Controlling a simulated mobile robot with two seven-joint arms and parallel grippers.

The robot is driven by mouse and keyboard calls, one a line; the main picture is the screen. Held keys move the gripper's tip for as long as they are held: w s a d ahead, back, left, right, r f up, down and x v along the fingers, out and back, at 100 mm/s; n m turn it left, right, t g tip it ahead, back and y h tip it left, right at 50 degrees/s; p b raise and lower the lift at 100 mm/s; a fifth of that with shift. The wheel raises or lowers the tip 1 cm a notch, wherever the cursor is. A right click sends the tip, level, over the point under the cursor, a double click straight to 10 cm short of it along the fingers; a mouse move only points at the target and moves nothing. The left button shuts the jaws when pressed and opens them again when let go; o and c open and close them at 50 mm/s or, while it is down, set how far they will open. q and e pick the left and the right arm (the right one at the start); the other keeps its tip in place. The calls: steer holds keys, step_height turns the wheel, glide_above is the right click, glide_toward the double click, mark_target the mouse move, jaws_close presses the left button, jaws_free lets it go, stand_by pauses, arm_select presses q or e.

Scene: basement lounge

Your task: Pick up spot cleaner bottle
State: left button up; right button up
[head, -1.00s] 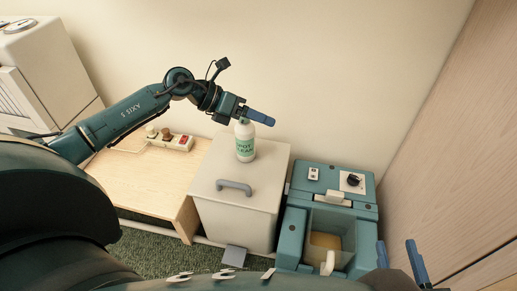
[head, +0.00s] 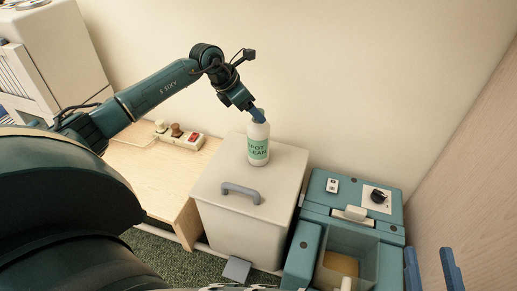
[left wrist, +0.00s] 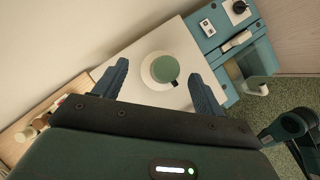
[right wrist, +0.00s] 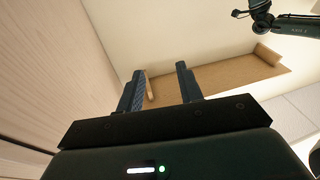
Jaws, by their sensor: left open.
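The spot cleaner bottle (head: 258,148) is white with a green label and stands upright on the pale lidded bin (head: 270,190). My left gripper (left wrist: 157,72) is open and empty. My right gripper (head: 431,268) is open and empty at the lower right, far from the bottle.
A teal machine (head: 318,212) with a clear tank stands right of the bin. A wooden table (head: 150,170) with a power strip (head: 188,139) is on the left. The wall (head: 330,80) is close behind, and a wood panel (head: 480,170) stands at the right.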

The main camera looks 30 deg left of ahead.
mark_target(259, 141)
arm_select(q)
steer(key=b+x, duration=0.1)
steer(key=x, duration=0.3)
steer(key=shift+w+d+f+b, duration=0.1)
steer(key=shift+d+f+b, duration=0.15)
steer(key=shift+d+b, duration=0.2)
steer(key=shift+f, duration=0.1)
jaws_close()
stand_by(0.5)
